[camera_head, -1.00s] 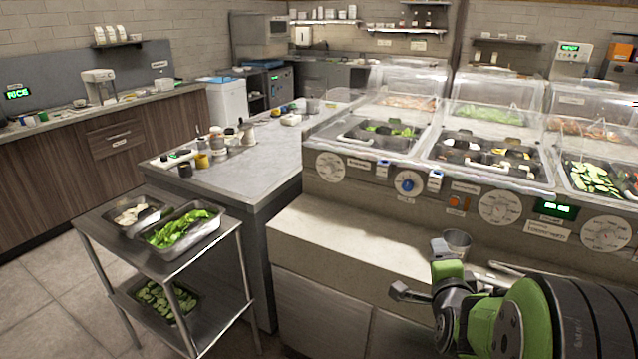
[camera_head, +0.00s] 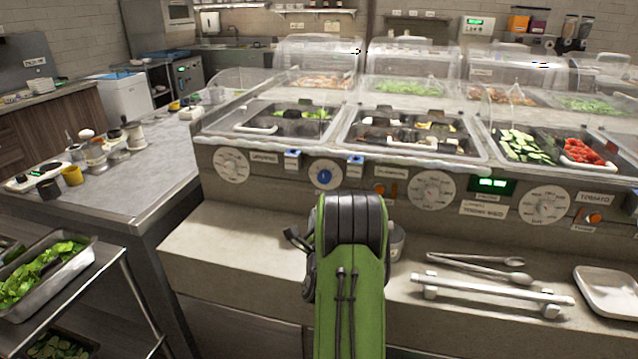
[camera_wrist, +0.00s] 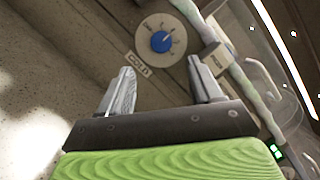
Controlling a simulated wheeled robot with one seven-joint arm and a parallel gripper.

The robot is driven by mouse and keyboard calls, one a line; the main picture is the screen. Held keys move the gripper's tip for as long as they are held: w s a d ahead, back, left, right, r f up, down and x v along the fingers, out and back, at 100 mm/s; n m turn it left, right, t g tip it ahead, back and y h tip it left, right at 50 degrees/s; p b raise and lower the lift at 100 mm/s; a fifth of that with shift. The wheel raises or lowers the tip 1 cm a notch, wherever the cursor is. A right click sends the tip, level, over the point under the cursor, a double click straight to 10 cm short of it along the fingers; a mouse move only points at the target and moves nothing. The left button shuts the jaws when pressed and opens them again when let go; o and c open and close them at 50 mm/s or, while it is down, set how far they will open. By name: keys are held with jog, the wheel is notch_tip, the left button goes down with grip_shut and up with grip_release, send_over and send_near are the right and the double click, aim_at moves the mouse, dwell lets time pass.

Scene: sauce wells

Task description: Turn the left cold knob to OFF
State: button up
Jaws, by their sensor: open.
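The cold knob (camera_head: 324,176) is a round blue knob on a pale dial, on the front panel of the counter. In the wrist view the blue knob (camera_wrist: 161,41) is ahead of the fingers, with a "COLD" label (camera_wrist: 138,63) beside it. A light pointer mark shows on it, but its setting is too small to read. My gripper (camera_wrist: 163,86) is open and empty, with the knob beyond the gap between its fingertips, apart from them. In the head view my green arm hides the fingers.
White dials (camera_head: 231,165) and a green display (camera_head: 492,185) share the panel. A bracket (camera_wrist: 203,62) sits close to the right finger. Below lie a metal cup (camera_head: 396,242), tongs (camera_head: 475,265), a rail (camera_head: 490,290) and a white tray (camera_head: 608,290). Clear covers overhang the food wells.

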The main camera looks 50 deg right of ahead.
aim_at(324, 180)
jog(key=p+x, duration=0.1)
jog(key=x, duration=0.1)
jog(key=p+x, duration=0.2)
jog(key=x, duration=0.1)
jog(key=p+x, duration=0.2)
jog(key=x, duration=0.1)
jog(key=shift+d+r, duration=0.15)
jog(key=shift+r, duration=0.15)
jog(key=shift+w+d, duration=0.35)
jog(key=shift+d, duration=0.1)
jog(key=c, duration=1)
